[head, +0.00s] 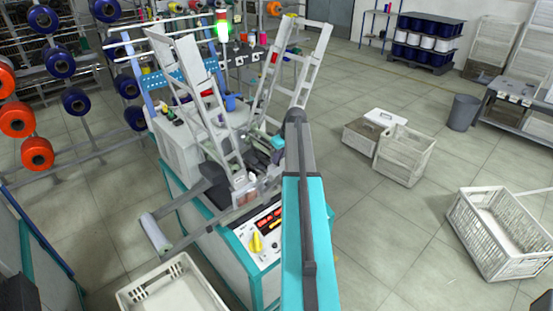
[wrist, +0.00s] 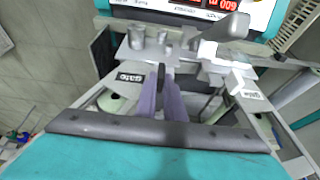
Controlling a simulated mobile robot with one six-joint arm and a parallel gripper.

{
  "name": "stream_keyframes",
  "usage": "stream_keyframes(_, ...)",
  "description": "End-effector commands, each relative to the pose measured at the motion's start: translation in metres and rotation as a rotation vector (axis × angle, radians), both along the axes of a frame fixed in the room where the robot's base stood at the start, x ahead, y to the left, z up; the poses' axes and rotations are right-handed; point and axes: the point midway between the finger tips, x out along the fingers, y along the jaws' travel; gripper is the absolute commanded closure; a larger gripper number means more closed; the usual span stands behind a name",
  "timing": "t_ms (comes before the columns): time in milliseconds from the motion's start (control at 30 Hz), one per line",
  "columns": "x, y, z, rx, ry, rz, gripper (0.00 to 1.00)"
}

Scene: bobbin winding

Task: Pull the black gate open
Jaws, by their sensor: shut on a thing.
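In the wrist view, the two greyish-purple fingers of my gripper (wrist: 163,98) are closed on a small upright black piece, which I take to be part of the black gate (wrist: 161,77). Only its upper part shows; the fingers cover the rest. In the head view, the winding machine (head: 240,258) stands at the centre, with a teal-edged cabinet. My gripper and the gate cannot be made out there.
A panel with red digits (wrist: 215,4) lies beyond the gate, behind a metal bracket with short posts (wrist: 150,44). Tall grey ladder-like chutes (head: 205,100) rise from the machine. A white crate (head: 172,290) is at its front left.

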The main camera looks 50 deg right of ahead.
Motion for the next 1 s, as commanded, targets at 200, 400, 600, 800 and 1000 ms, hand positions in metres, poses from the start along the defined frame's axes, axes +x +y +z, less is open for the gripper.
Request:
stream_keyframes(200, 0.0, 0.0, 0.0, 0.0, -0.001, 0.0, 1.0)
stream_keyframes(400, 0.0, 0.0, 0.0, 0.0, -0.001, 0.0, 1.0)
stream_keyframes(600, -0.009, 0.001, -0.001, -0.001, -0.001, -0.001, 1.0)
stream_keyframes(800, -0.024, 0.002, 0.0, -0.001, -0.001, 0.0, 1.0)
stream_keyframes(1000, -0.027, 0.001, 0.001, 0.0, 0.001, -0.001, 1.0)
